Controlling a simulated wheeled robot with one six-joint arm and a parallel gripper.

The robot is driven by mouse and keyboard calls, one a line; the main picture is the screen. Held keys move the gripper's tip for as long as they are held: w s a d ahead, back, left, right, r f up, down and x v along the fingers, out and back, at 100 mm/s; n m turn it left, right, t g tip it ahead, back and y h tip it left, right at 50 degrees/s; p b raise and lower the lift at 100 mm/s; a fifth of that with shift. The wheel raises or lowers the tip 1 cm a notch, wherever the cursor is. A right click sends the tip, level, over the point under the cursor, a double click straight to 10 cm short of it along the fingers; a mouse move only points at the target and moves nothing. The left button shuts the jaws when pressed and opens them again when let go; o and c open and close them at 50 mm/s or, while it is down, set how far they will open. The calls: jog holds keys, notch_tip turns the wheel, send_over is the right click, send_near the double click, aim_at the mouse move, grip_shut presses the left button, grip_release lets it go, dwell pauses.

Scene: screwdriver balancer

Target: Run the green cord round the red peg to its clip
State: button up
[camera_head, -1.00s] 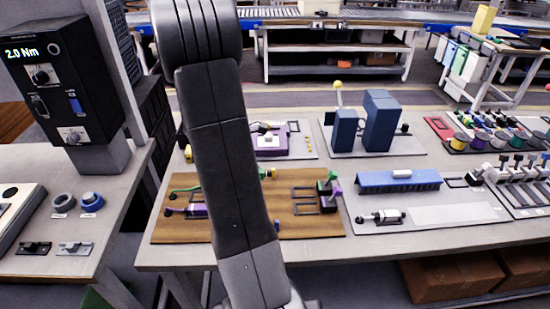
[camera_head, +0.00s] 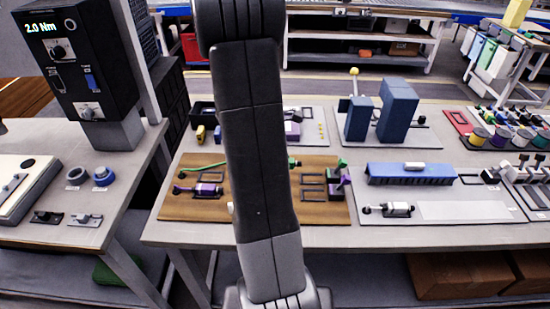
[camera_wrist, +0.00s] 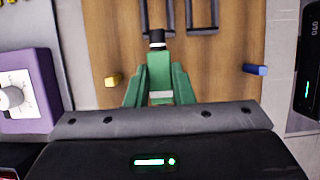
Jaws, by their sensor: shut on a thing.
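The green cord (camera_head: 205,165) runs from the left of the wooden board (camera_head: 185,212) rightward in a nearly straight line and passes behind my arm. In the wrist view my gripper (camera_wrist: 159,84) is shut on a green end piece (camera_wrist: 160,68) with a black tip, over the board. The head view shows only a small green bit right of my arm; the gripper itself is hidden there. A green clip (camera_head: 342,163) stands at the board's right edge, apart from the cord. I cannot make out the red peg in either view.
A purple connector (camera_head: 207,189) lies at the board's left. In the wrist view a yellow peg (camera_wrist: 113,80) and a blue peg (camera_wrist: 256,70) flank the gripper, and a purple box (camera_wrist: 28,92) stands left.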

jog(key=shift+d+b, duration=0.5)
jog(key=shift+d, duration=4)
jog(key=shift+a, duration=0.2)
jog(key=shift+f, duration=0.1)
jog(key=shift+f+b, duration=1.05)
jog(key=shift+f, duration=0.75)
jog(key=shift+f+b, duration=0.35)
jog(key=shift+f, duration=0.25)
jog(key=o, duration=1)
